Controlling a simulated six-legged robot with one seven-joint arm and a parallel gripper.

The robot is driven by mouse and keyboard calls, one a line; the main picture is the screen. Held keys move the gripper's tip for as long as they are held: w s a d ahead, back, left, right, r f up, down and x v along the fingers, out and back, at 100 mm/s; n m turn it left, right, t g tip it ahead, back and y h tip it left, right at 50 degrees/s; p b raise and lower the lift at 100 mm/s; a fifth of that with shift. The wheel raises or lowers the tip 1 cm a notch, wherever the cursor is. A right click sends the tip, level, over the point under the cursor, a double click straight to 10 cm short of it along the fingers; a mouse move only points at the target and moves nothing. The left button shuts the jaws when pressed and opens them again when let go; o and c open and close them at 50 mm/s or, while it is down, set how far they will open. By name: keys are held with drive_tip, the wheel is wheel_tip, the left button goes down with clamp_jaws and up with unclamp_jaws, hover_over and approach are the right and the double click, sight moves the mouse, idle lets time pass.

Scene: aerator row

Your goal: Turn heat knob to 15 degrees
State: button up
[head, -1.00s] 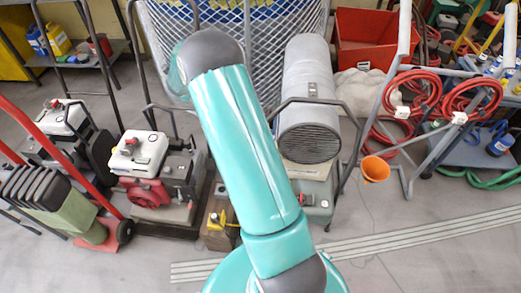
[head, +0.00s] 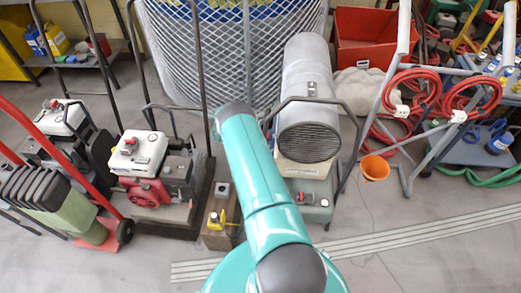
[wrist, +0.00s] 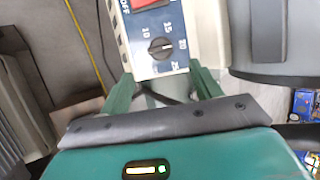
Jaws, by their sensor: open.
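The numbers 10, 15, 20 and 25 are printed around the knob. I cannot tell exactly which number its mark points at. My gripper (wrist: 161,76) is open, its two green fingers apart at the panel's lower edge, below the knob in the picture. Nothing is between the fingers. In the head view my arm hides the gripper. A grey cylindrical heater (head: 311,85) stands just right of my arm there.
A red switch (wrist: 146,4) marked OFF sits above the knob. In the head view a dark bar handle (head: 345,108) surrounds the heater's front. An orange funnel (head: 375,168) and a rack with red hoses (head: 470,95) stand right. A generator (head: 140,155) stands left.

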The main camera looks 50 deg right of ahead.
drive_tip(key=x, duration=0.9)
drive_tip(key=shift+d+f, duration=0.15)
drive_tip(key=c, duration=1)
